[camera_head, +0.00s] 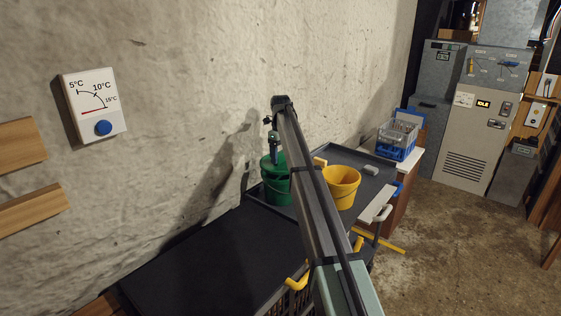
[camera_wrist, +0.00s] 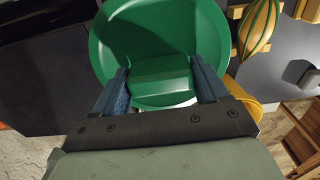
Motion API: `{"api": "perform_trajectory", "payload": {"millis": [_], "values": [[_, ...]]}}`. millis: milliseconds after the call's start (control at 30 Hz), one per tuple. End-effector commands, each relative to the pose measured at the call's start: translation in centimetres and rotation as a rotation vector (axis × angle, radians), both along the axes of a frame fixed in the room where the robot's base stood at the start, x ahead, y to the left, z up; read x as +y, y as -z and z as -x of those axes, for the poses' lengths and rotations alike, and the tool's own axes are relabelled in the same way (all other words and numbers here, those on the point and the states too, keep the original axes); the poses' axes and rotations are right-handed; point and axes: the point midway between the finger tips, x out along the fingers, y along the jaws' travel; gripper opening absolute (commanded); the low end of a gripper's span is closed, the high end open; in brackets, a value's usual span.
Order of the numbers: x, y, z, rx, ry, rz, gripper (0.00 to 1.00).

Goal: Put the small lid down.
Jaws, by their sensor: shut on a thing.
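A round green lid-like piece (camera_wrist: 145,35) with a raised rim and a block-shaped grip (camera_wrist: 162,78) fills the upper middle of the wrist view. I take it for the small lid. My gripper (camera_wrist: 160,88) has its two blue fingers on either side of that grip, shut on it. In the head view my gripper (camera_head: 273,140) points down over a green bucket (camera_head: 277,185) near the wall. The fingertips are too small there, and I cannot tell whether the lid touches the bucket's top.
A yellow bucket (camera_head: 341,187) stands right of the green one, partly behind my arm. A small grey object (camera_head: 371,170) lies on the dark tray behind it. A blue crate (camera_head: 397,140) stands farther back. The dark surface (camera_head: 205,265) in front is clear.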

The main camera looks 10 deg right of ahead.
Motion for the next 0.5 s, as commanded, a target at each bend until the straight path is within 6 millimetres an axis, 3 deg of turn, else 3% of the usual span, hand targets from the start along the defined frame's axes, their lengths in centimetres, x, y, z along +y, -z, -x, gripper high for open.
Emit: {"api": "perform_trajectory", "payload": {"millis": [300,367,500], "values": [[0.2,-5.3,0.5,0.000,0.000,0.000,0.41],[0.6,-5.6,1.4,0.000,0.000,0.000,0.41],[1.9,-5.1,5.3,0.001,-0.002,-0.001,0.41]]}}
